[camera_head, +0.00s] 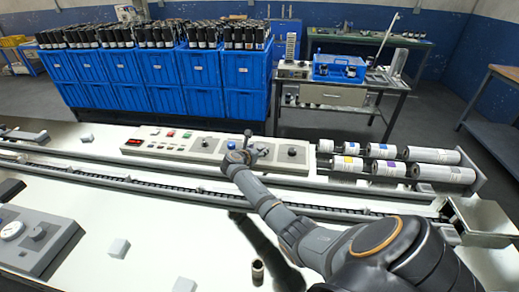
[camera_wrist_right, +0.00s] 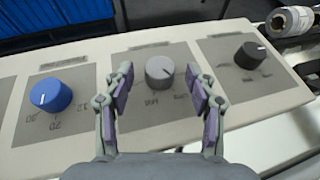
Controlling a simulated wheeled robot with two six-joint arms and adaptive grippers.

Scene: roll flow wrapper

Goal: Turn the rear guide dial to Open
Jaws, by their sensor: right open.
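A control panel (camera_head: 170,143) lies across the middle of the head view. The right wrist view shows three dials on it: a blue dial (camera_wrist_right: 51,96) on the left, a grey dial (camera_wrist_right: 159,71) in the middle and a black dial (camera_wrist_right: 249,55) on the right. Their small labels are hard to read, so I cannot tell which is the rear guide dial. My right gripper (camera_wrist_right: 160,77) is open, its fingers on either side of the grey dial in the picture; contact does not show. The black dial also shows in the head view (camera_head: 292,152). My left gripper is out of view.
Printed film rolls (camera_head: 387,168) lie to the right of the panel. A conveyor track (camera_head: 150,186) runs in front of it. A second grey control box (camera_head: 35,240) stands at front left. Blue crates (camera_head: 200,75) full of bottles stand behind.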

